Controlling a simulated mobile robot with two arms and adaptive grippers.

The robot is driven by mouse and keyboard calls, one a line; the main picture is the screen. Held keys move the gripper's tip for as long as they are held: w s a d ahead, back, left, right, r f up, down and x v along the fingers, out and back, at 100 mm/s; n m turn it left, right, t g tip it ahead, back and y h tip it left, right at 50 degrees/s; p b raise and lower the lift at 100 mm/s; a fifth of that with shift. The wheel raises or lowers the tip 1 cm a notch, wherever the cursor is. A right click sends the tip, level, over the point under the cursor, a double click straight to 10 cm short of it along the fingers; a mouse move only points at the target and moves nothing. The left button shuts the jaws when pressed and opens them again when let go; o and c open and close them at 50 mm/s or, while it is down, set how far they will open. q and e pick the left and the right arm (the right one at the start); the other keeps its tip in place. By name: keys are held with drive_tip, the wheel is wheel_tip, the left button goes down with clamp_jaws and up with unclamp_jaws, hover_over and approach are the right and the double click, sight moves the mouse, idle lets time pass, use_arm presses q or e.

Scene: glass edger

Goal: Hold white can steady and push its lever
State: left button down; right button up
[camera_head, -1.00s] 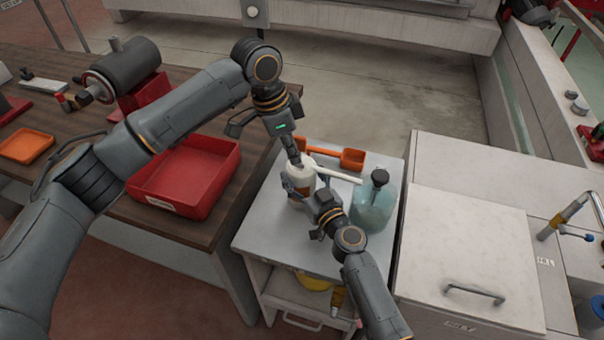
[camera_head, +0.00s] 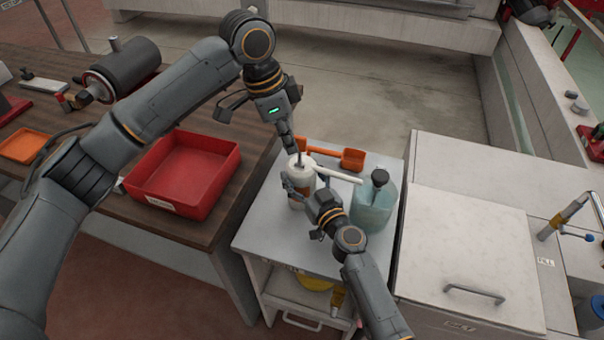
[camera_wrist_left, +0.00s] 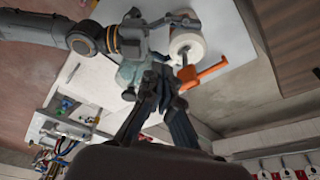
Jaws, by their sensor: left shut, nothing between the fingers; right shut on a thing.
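The white can (camera_head: 294,203) stands upright on the grey cart top, with a long white spout pointing right. My right gripper (camera_head: 300,186) is shut around its body from the front right and hides part of it. My left gripper (camera_head: 294,150) is shut and empty, pointing down just above the can's top. The lever is small and dark near the can's top; whether the fingertips touch it I cannot tell. In the left wrist view, the can's round white top (camera_wrist_left: 187,44) shows beyond my left fingertips (camera_wrist_left: 163,78).
A teal bottle with a black cap (camera_head: 374,207) stands right of the can, near the spout. An orange scoop (camera_head: 352,159) lies behind. A red tray (camera_head: 185,175) sits on the wooden bench at left. A white lidded cabinet (camera_head: 465,240) adjoins at right.

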drive_tip(key=o, duration=1.2)
use_arm(q)
drive_tip(key=shift+r, duration=0.6)
